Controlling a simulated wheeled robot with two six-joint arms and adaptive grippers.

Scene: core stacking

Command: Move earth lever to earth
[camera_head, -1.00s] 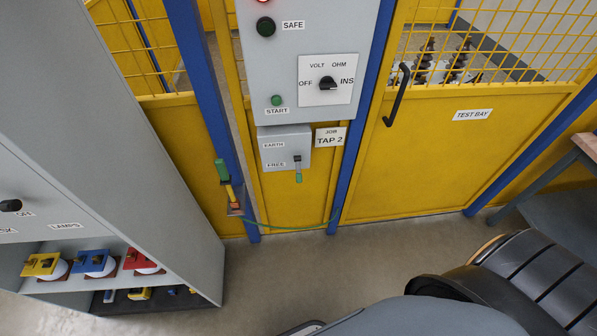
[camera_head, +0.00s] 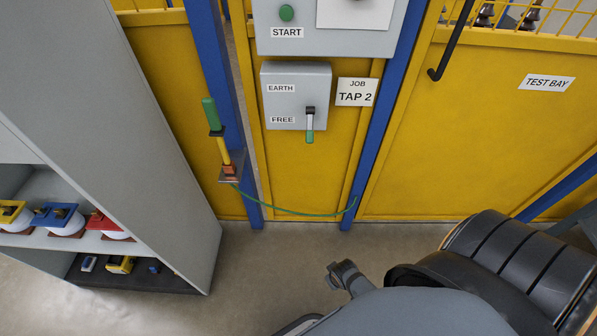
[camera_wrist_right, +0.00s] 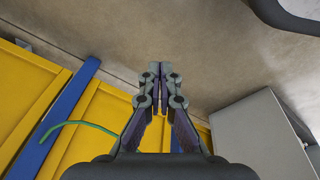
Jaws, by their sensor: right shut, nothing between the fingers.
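The earth lever (camera_head: 310,125) is on a small grey box (camera_head: 285,95) on the yellow panel. It has a dark upper part and a green handle end, and it points down beside the FREE label (camera_head: 282,119). The EARTH label (camera_head: 281,88) is above. My right gripper (camera_head: 342,273) is low over the floor, well below the box and apart from it. In the right wrist view my right gripper (camera_wrist_right: 160,72) has its fingertips together, with nothing between them. The lever is not in that view. My left gripper is not in view.
A green-handled rod (camera_head: 217,130) stands in a holder on the blue post, with a green cable (camera_head: 290,211) hanging to the right. A grey cabinet (camera_head: 150,130) is at the left. The TEST BAY gate (camera_head: 480,130) is at the right. Floor between is clear.

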